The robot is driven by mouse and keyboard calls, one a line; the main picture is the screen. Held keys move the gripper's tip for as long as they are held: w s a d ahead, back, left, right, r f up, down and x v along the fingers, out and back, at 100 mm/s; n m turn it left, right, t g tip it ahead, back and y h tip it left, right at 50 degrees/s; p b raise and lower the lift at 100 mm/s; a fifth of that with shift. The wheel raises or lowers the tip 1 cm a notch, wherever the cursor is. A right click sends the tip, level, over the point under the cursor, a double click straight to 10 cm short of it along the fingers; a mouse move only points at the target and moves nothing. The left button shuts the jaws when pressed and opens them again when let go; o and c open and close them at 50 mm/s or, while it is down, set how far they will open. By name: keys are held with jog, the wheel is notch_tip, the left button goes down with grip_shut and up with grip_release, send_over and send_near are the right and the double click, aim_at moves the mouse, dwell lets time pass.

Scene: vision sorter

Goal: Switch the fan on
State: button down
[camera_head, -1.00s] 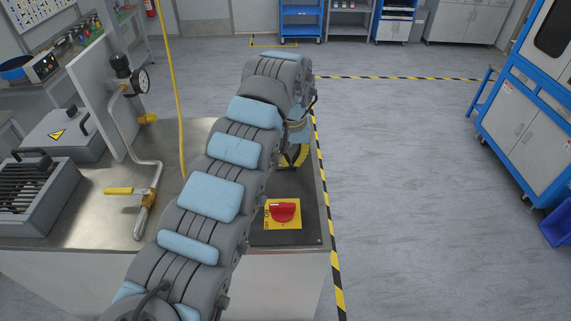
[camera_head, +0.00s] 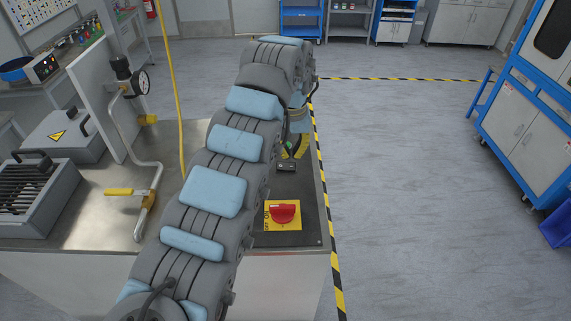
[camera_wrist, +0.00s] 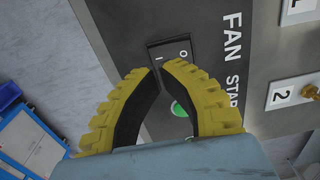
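The fan switch is a dark rocker (camera_wrist: 168,54) marked O and I, beside the white word FAN (camera_wrist: 232,22) on a dark panel. Which side of the rocker is pressed I cannot tell. My gripper (camera_wrist: 155,70) has yellow ribbed fingers with black inner pads. Its tips are together, with nothing seen between them, at the I end of the rocker in the wrist view; contact is unclear. In the head view my gripper (camera_head: 297,147) is partly hidden by my arm, just beyond a small dark switch (camera_head: 286,167) on the black panel.
A green button (camera_wrist: 178,108) lies behind the fingers beside the word START. A red rotary switch on a yellow plate (camera_head: 283,212) sits nearer on the same panel. Floor to the right is clear.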

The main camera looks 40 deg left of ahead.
aim_at(292, 166)
jog(key=shift+r+p, duration=0.45)
jog(key=shift+r, duration=1.2)
jog(key=shift+d, duration=0.1)
